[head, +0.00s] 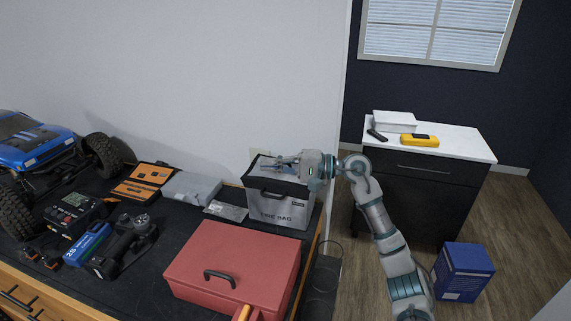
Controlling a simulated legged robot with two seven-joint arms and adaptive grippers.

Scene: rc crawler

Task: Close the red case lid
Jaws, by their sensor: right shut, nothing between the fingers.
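The red case (235,262) sits at the front right of the dark bench top. Its lid lies flat over it, with a dark handle (220,278) facing me; I cannot tell whether it is fully latched. My right gripper (282,161) is shut and empty. It points left over the grey fire bag (283,208), behind the case and apart from it. My left gripper is not in view.
An orange-yellow item (241,313) shows at the case's front right corner. Left are a drill (130,240), a charger (75,209), an orange-lined organizer (143,181) and a blue RC truck (35,140). A white-topped cabinet (450,142) and blue box (463,271) stand right.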

